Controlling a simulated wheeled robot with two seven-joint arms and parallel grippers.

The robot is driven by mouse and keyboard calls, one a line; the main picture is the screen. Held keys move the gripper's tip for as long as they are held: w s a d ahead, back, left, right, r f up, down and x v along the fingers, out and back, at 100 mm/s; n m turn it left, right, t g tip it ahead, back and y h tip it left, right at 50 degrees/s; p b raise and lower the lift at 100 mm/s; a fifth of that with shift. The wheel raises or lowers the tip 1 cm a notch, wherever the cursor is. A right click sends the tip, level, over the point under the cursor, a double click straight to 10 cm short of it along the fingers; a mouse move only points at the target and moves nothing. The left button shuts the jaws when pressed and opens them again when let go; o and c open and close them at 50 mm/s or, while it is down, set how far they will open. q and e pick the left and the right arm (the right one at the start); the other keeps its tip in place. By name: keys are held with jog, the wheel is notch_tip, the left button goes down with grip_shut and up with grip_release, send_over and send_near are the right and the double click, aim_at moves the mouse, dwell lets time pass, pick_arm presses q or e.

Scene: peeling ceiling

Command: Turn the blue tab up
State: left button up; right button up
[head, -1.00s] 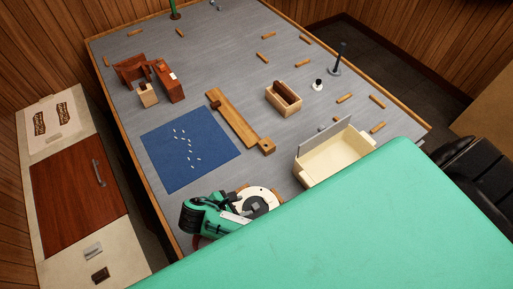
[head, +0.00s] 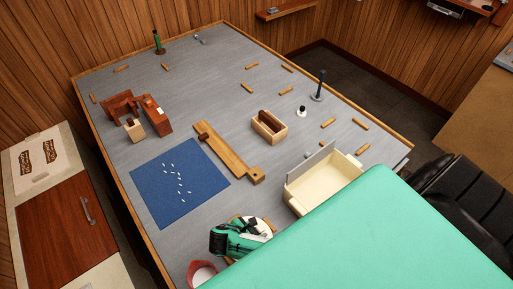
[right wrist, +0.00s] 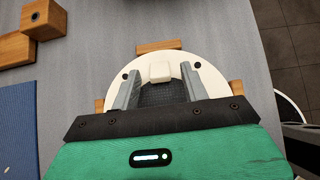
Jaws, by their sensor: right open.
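A white round disc (right wrist: 202,74) with a small cream block (right wrist: 159,71) near its far rim lies on the grey table; it also shows in the head view (head: 266,224), partly covered by my arm. My right gripper (right wrist: 158,84) is open above the disc, its two grey fingers on either side of a dark patch, with the cream block just beyond, between the fingertips. I cannot tell whether fingers touch the disc. The right gripper also shows in the head view (head: 256,238). I make out no blue tab in either view. My left gripper is not in view.
Wooden blocks (right wrist: 158,46) sit around the disc. A cream bin (head: 322,190) stands to its right, a blue mat (head: 160,200) with small white pieces to its left. A wooden ramp (head: 224,150) lies behind. A red-rimmed round thing (head: 190,270) is in front.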

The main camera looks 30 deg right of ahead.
aim_at(262, 227)
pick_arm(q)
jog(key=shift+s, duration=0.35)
pick_arm(e)
jog(key=shift+f, duration=0.1)
grip_shut()
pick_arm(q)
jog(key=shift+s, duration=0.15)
pick_arm(e)
jog(key=c, duration=1)
grip_release()
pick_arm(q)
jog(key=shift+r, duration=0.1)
pick_arm(e)
jog(key=c, duration=1)
grip_release()
jog(key=shift+d, duration=0.1)
